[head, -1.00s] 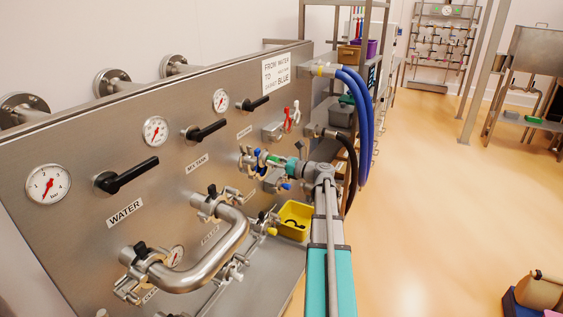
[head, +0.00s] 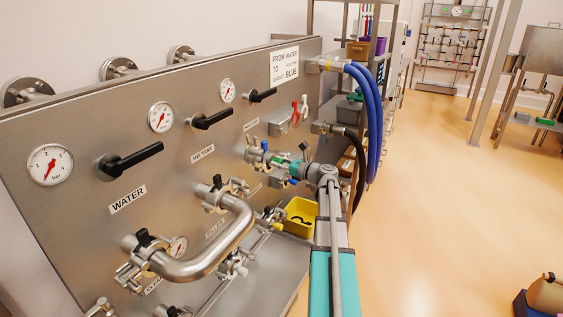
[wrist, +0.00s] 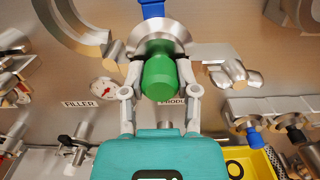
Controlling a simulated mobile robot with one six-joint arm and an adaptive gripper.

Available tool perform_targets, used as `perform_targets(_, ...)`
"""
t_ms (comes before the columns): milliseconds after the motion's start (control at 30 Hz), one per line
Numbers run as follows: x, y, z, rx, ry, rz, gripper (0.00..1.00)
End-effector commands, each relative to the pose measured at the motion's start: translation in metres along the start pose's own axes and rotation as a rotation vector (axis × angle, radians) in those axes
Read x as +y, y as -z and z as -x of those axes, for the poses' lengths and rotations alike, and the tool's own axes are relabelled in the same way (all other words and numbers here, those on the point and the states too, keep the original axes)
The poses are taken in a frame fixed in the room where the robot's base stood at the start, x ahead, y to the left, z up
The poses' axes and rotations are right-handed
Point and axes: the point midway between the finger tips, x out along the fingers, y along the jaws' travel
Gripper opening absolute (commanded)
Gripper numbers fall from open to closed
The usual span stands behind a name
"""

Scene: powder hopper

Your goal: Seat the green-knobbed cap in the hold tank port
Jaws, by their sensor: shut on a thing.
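The green-knobbed cap shows in the wrist view as a green knob (wrist: 160,78) in front of a round steel disc (wrist: 137,44). My gripper (wrist: 162,82) is shut on the knob, one finger on each side. In the head view my gripper (head: 306,172) reaches the panel's right part, and a bit of the green knob (head: 294,167) shows at its end. A steel fitting with a blue handle (head: 264,146) is right in front of it. The cap's disc hides the port face behind it, so I cannot tell whether they touch. No hold tank label is readable.
A bent steel pipe (head: 208,262) juts from the panel (head: 70,225) at lower left. A yellow bin (head: 303,231) stands below my gripper. Blue hoses (head: 372,125) and a black hose (head: 358,165) hang close on the right. The floor (head: 440,220) beyond is open.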

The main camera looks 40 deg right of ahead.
Motion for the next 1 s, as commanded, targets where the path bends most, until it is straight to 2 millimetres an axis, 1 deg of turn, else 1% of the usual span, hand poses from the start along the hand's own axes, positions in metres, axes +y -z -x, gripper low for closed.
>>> perform_targets(533,0.0003,0.0021,-0.0013,0.002,-0.002,0.001,0.00)
perform_targets(1000,0.0003,0.0089,-0.0010,0.003,-0.002,0.001,0.00)
